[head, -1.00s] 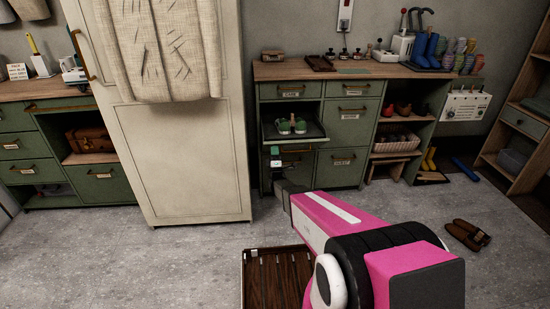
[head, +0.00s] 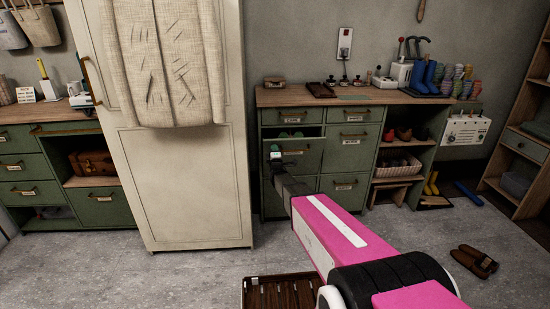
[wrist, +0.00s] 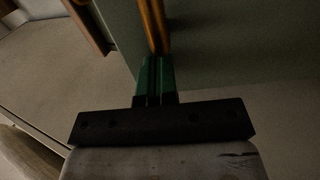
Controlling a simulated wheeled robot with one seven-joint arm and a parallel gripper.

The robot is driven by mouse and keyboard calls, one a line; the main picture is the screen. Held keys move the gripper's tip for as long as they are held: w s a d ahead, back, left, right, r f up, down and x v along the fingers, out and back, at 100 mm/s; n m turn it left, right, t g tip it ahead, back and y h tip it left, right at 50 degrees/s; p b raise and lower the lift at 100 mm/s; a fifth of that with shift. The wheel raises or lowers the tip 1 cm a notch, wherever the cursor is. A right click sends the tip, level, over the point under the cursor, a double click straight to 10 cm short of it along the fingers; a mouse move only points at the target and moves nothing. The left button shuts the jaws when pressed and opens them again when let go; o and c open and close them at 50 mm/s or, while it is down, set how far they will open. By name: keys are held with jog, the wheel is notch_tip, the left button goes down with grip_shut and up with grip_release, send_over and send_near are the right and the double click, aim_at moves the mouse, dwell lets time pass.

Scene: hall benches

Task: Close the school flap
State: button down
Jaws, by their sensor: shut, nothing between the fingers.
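The flap (head: 305,158) is a green drop-down front in the left column of the green cabinet, below a labelled drawer. It is tilted up and nearly upright, with a dark gap along its top edge. Green shoes (head: 291,133) show in that gap. My gripper (head: 275,152) is at the flap's front, toward its left side, and hides part of it. In the wrist view my green fingertips (wrist: 155,78) are together and empty, close to a brass handle (wrist: 154,25); whether they touch is unclear. The flap's label cannot be read.
The cabinet top (head: 375,97) carries boots, cups and small tools. A tall cream cupboard (head: 185,190) with a hanging cloth stands just left. A dark slatted tray (head: 280,291) and brown slippers (head: 474,261) lie on the floor. Open shelving stands at the far right.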

jog(key=w+g, duration=0.1)
jog(key=w, duration=0.1)
jog(key=w+r+g, duration=0.1)
jog(key=w, duration=0.2)
jog(key=w+r, duration=0.1)
jog(key=w, duration=0.1)
jog(key=shift+w+r+g, duration=0.2)
jog(key=shift+w+g, duration=0.2)
jog(key=shift+w+r, duration=0.2)
jog(key=shift+w, duration=1.2)
